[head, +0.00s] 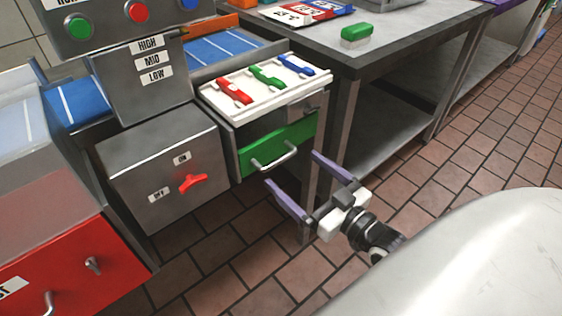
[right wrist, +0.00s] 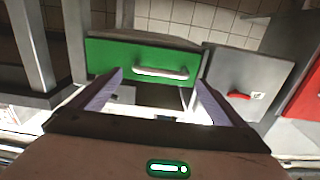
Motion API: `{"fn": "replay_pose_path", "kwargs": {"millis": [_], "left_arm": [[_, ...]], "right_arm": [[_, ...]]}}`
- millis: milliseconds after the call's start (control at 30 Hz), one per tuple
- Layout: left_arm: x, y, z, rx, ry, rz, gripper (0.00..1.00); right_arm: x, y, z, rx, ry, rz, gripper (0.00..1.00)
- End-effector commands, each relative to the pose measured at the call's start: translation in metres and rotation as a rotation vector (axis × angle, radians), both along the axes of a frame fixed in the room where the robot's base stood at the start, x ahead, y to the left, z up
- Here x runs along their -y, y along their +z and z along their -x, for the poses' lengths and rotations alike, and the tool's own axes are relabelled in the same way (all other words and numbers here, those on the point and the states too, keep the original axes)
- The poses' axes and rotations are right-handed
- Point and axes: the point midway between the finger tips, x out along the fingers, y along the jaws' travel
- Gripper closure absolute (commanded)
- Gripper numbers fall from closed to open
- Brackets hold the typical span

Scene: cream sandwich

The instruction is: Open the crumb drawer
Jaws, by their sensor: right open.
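The crumb drawer appears to be the one with the green front (head: 290,140) and a silver bar handle (head: 274,157), under the white tray at the end of the conveyor. In the right wrist view the green front (right wrist: 110,55) and its handle (right wrist: 160,72) lie straight ahead. My right gripper (head: 292,168) is open and empty, its two purple fingers pointing at the drawer front. In the right wrist view the handle sits between the fingertips (right wrist: 158,78); I cannot tell whether they touch. My left gripper is out of view.
A white tray (head: 240,104) with red, green and blue clips tops the drawer unit. A grey box with a red knob (head: 192,183) stands to its left, and a red cabinet (head: 95,265) farther left. A steel table (head: 400,48) stands right. Tiled floor in front is clear.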

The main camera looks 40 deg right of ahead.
Motion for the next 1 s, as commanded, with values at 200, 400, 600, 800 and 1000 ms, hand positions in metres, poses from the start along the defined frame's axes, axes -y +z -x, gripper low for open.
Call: {"fn": "replay_pose_path", "kwargs": {"millis": [200, 400, 600, 800, 1000], "left_arm": [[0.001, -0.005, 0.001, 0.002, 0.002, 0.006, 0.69], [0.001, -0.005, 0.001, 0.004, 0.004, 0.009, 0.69], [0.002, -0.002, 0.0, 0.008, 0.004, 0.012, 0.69], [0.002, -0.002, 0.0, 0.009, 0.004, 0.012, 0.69], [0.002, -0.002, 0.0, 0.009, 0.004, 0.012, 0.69]], "right_arm": [[-0.004, 0.0, -0.04, 0.003, 0.001, -0.002, 0.05], [-0.005, -0.001, -0.058, -0.001, 0.001, -0.001, 0.05], [-0.006, -0.001, -0.063, -0.003, 0.002, -0.001, 0.05], [-0.006, -0.001, -0.062, -0.003, 0.002, -0.001, 0.13], [-0.005, -0.001, -0.062, -0.003, 0.001, 0.0, 0.47]]}}
